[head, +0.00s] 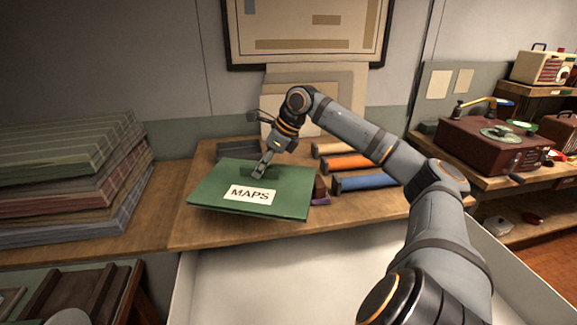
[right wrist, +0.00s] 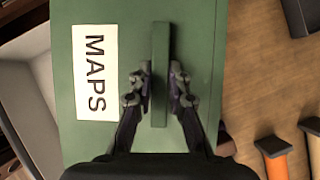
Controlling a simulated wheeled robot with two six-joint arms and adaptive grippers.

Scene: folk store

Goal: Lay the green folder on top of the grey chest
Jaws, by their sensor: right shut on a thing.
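The green folder (head: 215,190) with a white MAPS label is level or nearly so, at the front of the wooden table. It also shows in the right wrist view (right wrist: 90,20). My right gripper (head: 260,172) is shut on the raised green grip strip of the folder, with one finger on each side in the right wrist view (right wrist: 159,88). The folder looks a little above the tabletop, its front edge near the table edge. I cannot pick out the grey chest for sure. My left gripper is out of view.
A dark grey item (head: 238,150) lies behind the folder. Blue (head: 368,181) and orange (head: 347,162) rolls lie to its right. Stacked folded cloths (head: 75,180) stand left. A pale, open-looking surface (head: 290,280) lies below the table front. A record player (head: 490,140) stands right.

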